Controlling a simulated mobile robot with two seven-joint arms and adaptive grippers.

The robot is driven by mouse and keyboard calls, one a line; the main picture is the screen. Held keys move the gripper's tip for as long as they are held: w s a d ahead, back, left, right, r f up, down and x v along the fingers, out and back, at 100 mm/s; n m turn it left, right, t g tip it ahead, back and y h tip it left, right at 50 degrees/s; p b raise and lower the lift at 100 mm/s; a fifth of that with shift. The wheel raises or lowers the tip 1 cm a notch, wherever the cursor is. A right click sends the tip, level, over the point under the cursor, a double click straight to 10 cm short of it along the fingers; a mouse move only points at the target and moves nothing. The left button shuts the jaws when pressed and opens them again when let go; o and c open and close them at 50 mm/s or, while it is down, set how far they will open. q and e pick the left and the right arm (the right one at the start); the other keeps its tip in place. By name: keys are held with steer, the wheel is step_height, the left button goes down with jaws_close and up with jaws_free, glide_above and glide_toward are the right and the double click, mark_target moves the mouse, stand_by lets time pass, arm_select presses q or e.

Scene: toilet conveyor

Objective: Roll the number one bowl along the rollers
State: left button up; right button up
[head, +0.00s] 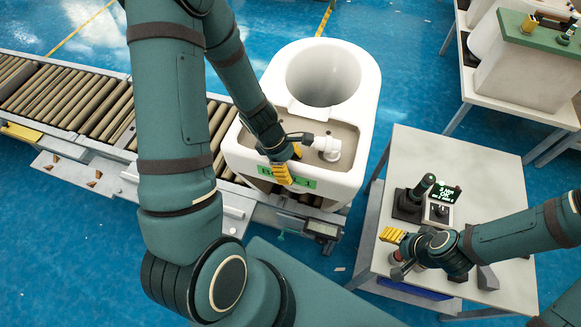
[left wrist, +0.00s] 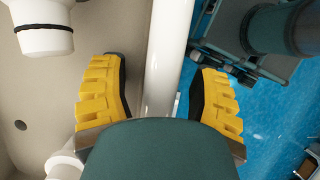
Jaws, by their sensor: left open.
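The number one bowl (head: 355,150) is a large white toilet body with a round opening and a green label (head: 307,182) on its near face. It stands upright at the right end of the roller conveyor (head: 65,95). My left gripper (head: 283,172) is at its near rim, partly covering the label. In the left wrist view, the open yellow fingers (left wrist: 160,97) lie on either side of the white rim wall (left wrist: 166,60), with gaps visible. My right gripper (head: 392,240) is over the small table, its finger opening unclear.
The small grey table (head: 485,170) to the right holds a dark handheld tool (head: 415,197) and a small display unit (head: 442,203). Another bench with white ware (head: 530,75) stands at the back right. The rollers left of my left arm look clear.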

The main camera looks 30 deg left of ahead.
arm_select(q)
steer(key=shift+o, duration=0.2)
jaws_close()
steer(key=shift+w+d, duration=0.15)
steer(key=shift+d, duration=0.7)
steer(key=shift+w+d, duration=0.1)
steer(key=shift+d, duration=0.05)
steer(key=shift+c, duration=1.7)
jaws_free()
steer(key=o, duration=0.3)
steer(key=shift+r, duration=0.1)
steer(key=v, duration=1.2)
